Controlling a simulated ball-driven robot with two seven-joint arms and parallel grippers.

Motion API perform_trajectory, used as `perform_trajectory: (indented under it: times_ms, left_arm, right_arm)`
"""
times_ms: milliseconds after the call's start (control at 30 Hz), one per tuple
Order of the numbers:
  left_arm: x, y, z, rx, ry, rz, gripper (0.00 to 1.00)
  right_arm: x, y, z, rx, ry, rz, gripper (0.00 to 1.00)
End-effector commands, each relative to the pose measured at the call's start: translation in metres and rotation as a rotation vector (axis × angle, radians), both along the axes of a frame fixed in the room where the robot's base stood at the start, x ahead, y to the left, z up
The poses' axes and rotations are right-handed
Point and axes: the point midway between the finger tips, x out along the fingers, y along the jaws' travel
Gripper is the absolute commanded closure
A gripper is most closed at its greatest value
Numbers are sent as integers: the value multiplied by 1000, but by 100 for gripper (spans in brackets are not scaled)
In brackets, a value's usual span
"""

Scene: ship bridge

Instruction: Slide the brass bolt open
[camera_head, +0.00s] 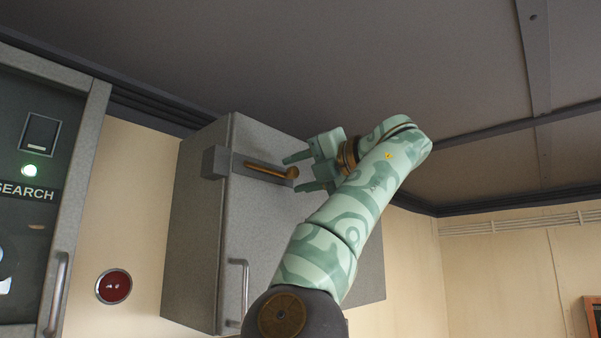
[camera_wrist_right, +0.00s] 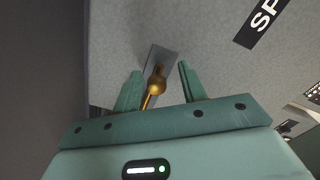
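The brass bolt (camera_head: 268,170) is a rod with a round knob, lying on a dark plate across the upper front of a grey wall cabinet (camera_head: 202,235). A grey block (camera_head: 215,162) sits at the plate's left end. My right gripper (camera_head: 289,173) is open, its two fingers pointing at the cabinet front on either side of the knob's height. In the right wrist view the bolt's knob (camera_wrist_right: 157,82) shows between the open fingertips (camera_wrist_right: 160,72), with a gap on both sides. Whether the fingers reach past the knob is hard to tell. My left gripper is not in view.
The cabinet has a vertical handle (camera_head: 245,288) lower on its front. A dark panel with a metal handle (camera_head: 57,292) stands at the left, and a red round button (camera_head: 114,286) is on the wall between. The ceiling (camera_head: 330,60) lies above the cabinet.

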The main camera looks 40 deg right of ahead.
Motion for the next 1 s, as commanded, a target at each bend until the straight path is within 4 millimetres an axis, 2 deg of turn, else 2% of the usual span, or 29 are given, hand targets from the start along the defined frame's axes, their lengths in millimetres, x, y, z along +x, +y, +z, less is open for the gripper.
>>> perform_trajectory:
  times_ms: [167, 267, 500, 700, 833, 1000]
  left_arm:
    - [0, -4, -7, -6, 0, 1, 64]
    - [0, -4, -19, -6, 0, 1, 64]
    - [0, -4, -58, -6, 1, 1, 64]
    - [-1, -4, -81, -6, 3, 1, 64]
    - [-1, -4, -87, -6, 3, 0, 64]
    - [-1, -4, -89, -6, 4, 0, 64]
  right_arm:
    - [-7, -1, -2, -2, -1, -1, 59]
    - [-24, -3, -4, 0, -3, -1, 59]
    - [-89, -10, -8, 1, -5, -2, 59]
    - [-136, -16, -6, 2, -2, -1, 59]
    - [-154, -17, -3, 1, -1, 0, 59]
    - [-163, -18, -2, 2, 0, -1, 59]
